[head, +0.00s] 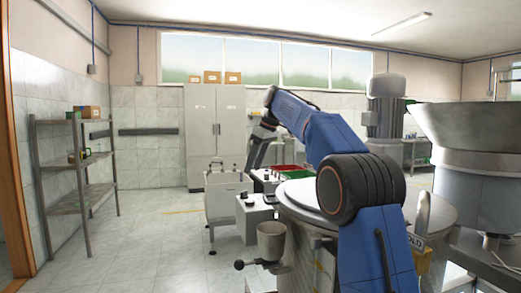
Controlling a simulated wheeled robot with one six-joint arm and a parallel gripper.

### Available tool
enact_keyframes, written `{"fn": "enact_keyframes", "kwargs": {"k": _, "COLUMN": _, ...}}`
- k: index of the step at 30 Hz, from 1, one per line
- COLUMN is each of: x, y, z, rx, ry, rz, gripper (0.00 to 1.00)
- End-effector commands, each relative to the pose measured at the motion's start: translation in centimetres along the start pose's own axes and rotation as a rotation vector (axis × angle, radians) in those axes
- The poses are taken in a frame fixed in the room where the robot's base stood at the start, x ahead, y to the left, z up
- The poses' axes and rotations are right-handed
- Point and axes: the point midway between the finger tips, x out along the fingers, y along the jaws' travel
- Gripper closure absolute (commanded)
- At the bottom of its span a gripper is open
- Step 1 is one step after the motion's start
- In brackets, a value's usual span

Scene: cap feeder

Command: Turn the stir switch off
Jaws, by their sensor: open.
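My blue arm reaches forward from the lower right. My gripper (252,165) is dark and points down, open, with nothing seen between its fingers. It is above and behind a grey control box (254,215) with small dark knobs on its top, beside the large round steel vessel. A second small box (264,179) with a dark part on top stands just behind it, close to the gripper. The stir switch is too small here to tell apart or to read its position. My arm hides part of the vessel lid (300,196).
A white basin on legs (222,195) stands left of the boxes. Red (283,171) and green (288,167) trays lie behind. A grey cup (271,240) and a black-knobbed lever are in front. A large hopper (465,125) is at right.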

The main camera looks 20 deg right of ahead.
Motion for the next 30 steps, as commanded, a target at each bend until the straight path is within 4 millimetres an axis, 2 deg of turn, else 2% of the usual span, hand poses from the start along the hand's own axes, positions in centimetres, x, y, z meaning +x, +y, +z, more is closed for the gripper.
{"fn": "enact_keyframes", "kwargs": {"k": 6, "x": -4.1, "y": 0.1, "z": 0.0, "rx": 0.000, "ry": 0.001, "rz": 0.002, "gripper": 0.50}}
{"fn": "enact_keyframes", "kwargs": {"k": 12, "x": -6.1, "y": 0.1, "z": 0.0, "rx": 0.001, "ry": 0.000, "rz": 0.001, "gripper": 0.50}}
{"fn": "enact_keyframes", "kwargs": {"k": 30, "x": -6.7, "y": 0.0, "z": 0.0, "rx": 0.001, "ry": 0.000, "rz": 0.000, "gripper": 0.50}}
